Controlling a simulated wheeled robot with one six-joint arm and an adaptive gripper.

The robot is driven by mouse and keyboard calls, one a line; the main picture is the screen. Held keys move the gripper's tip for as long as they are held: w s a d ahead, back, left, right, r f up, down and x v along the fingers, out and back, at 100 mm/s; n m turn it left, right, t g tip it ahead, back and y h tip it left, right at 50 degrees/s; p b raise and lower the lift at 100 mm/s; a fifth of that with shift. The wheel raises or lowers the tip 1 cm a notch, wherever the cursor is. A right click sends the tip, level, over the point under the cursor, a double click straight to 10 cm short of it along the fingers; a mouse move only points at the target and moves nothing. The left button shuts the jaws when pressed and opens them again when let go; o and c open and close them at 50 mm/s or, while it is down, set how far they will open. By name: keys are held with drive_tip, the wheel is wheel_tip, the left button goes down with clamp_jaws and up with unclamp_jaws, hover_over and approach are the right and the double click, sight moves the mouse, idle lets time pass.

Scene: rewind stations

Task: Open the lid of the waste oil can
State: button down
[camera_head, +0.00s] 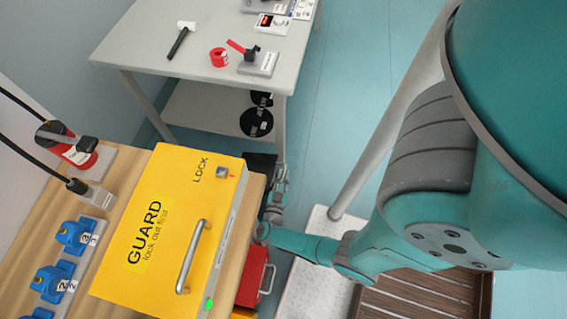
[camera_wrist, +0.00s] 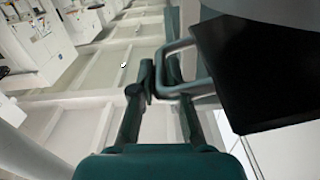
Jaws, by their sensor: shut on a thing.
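My gripper (camera_wrist: 158,75) is closed on a grey loop handle (camera_wrist: 182,90) in the wrist view. The handle joins a dark flat panel (camera_wrist: 265,85), which looks like the lid of the waste oil can. In the head view my gripper (camera_head: 279,182) is low beyond the right edge of the yellow guard, next to a dark panel (camera_head: 259,163) that is partly hidden behind the guard. The can's body is not clearly visible, and I cannot tell how far the lid is raised.
The yellow guard box (camera_head: 160,225) with a bar handle sits on the wooden bench at left. A red box (camera_head: 252,276) with a handle is below its right edge. A grey table (camera_head: 140,55) with tools stands at the back. Blue floor (camera_head: 345,90) lies open beyond.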

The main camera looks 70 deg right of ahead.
drive_tip(key=shift+w, duration=0.15)
drive_tip(key=c, duration=1.2)
unclamp_jaws()
drive_tip(key=shift+a, duration=0.15)
drive_tip(key=shift+s+a, duration=0.3)
drive_tip(key=shift+a, duration=1.65)
drive_tip(key=shift+s+a, duration=0.3)
drive_tip(key=shift+a, duration=1.6)
drive_tip(key=shift+s+a, duration=0.3)
drive_tip(key=shift+a, duration=1.65)
